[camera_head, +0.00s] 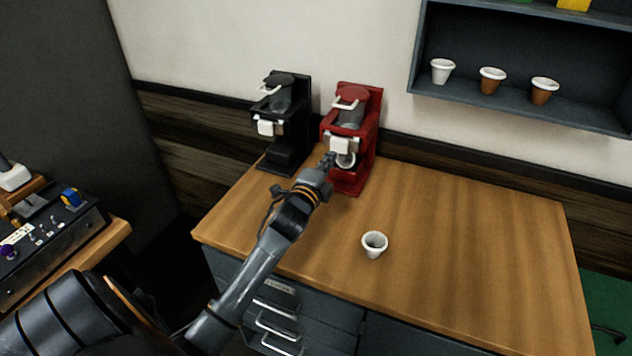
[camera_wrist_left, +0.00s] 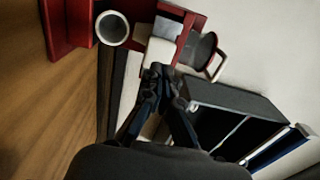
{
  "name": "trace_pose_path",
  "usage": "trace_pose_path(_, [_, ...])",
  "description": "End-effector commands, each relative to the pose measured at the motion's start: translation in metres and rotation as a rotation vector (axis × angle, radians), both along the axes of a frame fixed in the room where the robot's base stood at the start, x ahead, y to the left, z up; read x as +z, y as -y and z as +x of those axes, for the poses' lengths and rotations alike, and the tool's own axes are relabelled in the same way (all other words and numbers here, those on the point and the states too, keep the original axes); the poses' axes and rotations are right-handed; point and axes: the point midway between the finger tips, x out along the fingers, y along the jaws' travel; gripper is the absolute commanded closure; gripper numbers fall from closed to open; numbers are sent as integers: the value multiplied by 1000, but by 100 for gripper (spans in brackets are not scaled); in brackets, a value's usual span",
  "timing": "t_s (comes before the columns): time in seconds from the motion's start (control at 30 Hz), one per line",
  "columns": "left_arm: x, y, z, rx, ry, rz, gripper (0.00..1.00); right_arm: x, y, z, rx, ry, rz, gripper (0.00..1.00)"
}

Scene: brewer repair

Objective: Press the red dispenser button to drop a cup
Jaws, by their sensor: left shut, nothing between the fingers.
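The red brewer (camera_head: 366,140) stands at the back of the wooden counter, with a white front piece (camera_head: 344,145). A white cup (camera_head: 346,160) shows below that piece, partly hidden by my left gripper (camera_head: 329,160). My left gripper is shut and empty, its tips near the brewer's front; I cannot tell whether they touch it. In the left wrist view, the shut fingertips (camera_wrist_left: 157,72) are close to the white piece (camera_wrist_left: 158,52), with the round-rimmed cup (camera_wrist_left: 112,28) to their left. A second white cup (camera_head: 374,244) stands upright on the counter. I cannot make out a red button. My right gripper is not in view.
A black brewer (camera_head: 290,130) stands left of the red one. A wall shelf (camera_head: 520,108) holds a white cup (camera_head: 442,70) and two brown cups with white rims. A control box (camera_head: 55,245) is at far left. The counter's right side (camera_head: 490,250) is clear.

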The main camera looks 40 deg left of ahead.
Motion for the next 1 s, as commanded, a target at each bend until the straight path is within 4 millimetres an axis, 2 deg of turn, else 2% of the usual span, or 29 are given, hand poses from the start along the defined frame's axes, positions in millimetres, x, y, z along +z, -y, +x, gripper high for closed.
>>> trace_pose_path(0.07, [-3,3,-12,-1,0,2,100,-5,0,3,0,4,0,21])
trace_pose_path(0.3, [-3,12,-50,-1,-1,1,100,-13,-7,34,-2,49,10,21])
trace_pose_path(0.43, [-2,15,-65,-1,0,1,100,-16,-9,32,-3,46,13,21])
trace_pose_path(0.7, [0,17,-72,0,0,0,100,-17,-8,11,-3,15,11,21])
trace_pose_path(1.0, [0,17,-71,0,0,0,100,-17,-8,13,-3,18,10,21])
